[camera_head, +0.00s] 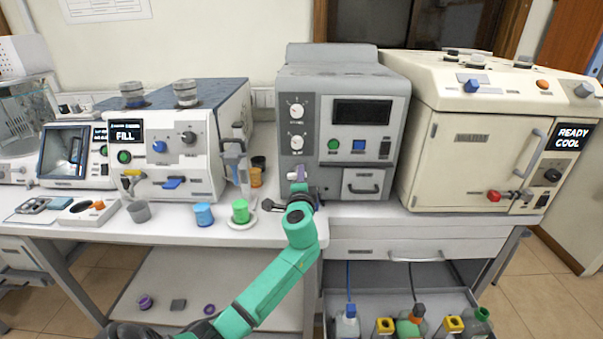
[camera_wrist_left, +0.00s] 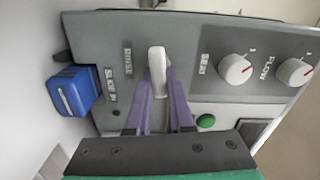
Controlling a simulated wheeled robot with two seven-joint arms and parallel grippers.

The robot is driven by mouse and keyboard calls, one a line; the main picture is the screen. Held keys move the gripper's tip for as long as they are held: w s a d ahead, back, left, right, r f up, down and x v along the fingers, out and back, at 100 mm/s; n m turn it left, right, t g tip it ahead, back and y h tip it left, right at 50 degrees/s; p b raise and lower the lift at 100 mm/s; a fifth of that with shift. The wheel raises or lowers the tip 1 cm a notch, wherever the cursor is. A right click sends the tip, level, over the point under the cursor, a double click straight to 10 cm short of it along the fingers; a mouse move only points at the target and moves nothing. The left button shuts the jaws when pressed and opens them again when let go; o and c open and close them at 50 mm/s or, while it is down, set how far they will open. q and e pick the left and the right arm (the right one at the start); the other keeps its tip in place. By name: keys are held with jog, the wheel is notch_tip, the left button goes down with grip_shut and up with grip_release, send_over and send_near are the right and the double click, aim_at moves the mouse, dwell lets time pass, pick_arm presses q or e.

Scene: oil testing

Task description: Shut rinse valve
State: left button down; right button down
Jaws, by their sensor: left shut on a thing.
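The rinse valve is a white lever (camera_wrist_left: 157,60) beside a rinse label on the grey machine's panel, seen in the left wrist view. My left gripper (camera_wrist_left: 159,82) has its two purple fingers on either side of this lever, shut on it. The lever's lower part is between the fingers. In the head view my left gripper (camera_head: 298,174) is at the lower left of the grey machine's front (camera_head: 345,80), below its two white knobs. The valve is small and mostly hidden there. My right gripper is not in view.
Two white knobs (camera_wrist_left: 234,68) and a green button (camera_wrist_left: 205,120) are close by on the panel. A blue block (camera_wrist_left: 74,92) sits at the panel's side. Cups, including a green one (camera_head: 240,211), stand left of my arm. A cream oven (camera_head: 480,130) stands right.

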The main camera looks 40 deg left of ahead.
pick_arm(q)
jog(key=shift+f+m, duration=0.15)
jog(key=shift+m, duration=0.65)
jog(key=c, duration=0.8)
grip_release()
jog(key=b+v, duration=0.2)
jog(key=v, duration=1.2)
jog(key=shift+s+d, duration=0.2)
jog(key=shift+s, duration=0.05)
